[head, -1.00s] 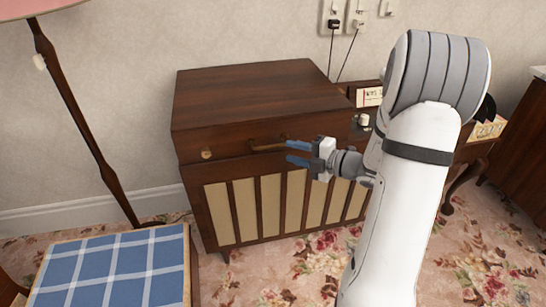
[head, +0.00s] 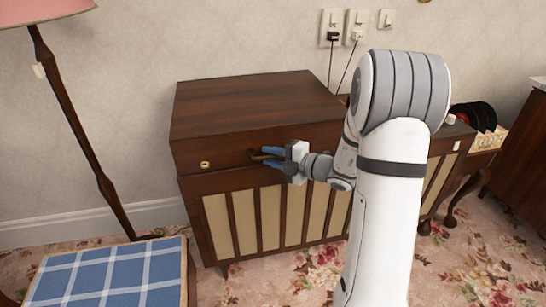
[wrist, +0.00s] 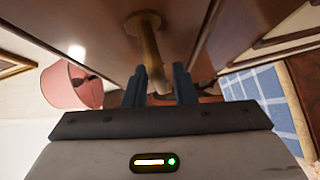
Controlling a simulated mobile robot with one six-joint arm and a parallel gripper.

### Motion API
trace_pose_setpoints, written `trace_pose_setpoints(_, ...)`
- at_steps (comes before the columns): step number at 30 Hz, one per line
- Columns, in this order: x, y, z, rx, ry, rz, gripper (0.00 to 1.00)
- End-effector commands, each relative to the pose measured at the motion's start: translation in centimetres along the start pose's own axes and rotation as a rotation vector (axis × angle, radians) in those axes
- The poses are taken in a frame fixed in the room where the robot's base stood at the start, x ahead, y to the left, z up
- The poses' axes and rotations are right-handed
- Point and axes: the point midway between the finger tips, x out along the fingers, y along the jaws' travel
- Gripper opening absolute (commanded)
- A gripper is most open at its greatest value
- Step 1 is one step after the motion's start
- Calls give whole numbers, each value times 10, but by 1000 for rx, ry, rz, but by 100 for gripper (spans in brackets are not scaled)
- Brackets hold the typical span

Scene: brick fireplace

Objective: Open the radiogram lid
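The radiogram is a dark wooden cabinet with cream slatted panels on its front (head: 218,225). Its flat lid (head: 250,98) lies closed on top. In the wrist view the handle (wrist: 148,42) runs down between the two fingertips (wrist: 160,82). The fingers are open around the handle's near end; I cannot tell whether either one touches it.
A floor lamp with a pink shade (head: 45,9) stands at the left. A stool with a blue checked top (head: 105,280) is at the front left. Records (head: 474,115) and a small table are at the right. The wall is close behind the cabinet. Floral carpet covers the floor.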

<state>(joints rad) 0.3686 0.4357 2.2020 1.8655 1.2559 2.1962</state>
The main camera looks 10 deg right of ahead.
Motion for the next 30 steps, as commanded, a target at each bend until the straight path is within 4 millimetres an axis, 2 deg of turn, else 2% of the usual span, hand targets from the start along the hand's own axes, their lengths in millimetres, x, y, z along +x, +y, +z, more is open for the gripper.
trace_pose_setpoints(1, 0, 0, 0, 0, 0, 0, 20)
trace_pose_setpoints(9, 0, 0, 0, 0, 0, 0, 0)
trace_pose_setpoints(23, -1, 1, 0, 1, -1, -1, 0)
trace_pose_setpoints(30, -3, 15, -4, 14, 3, -14, 0)
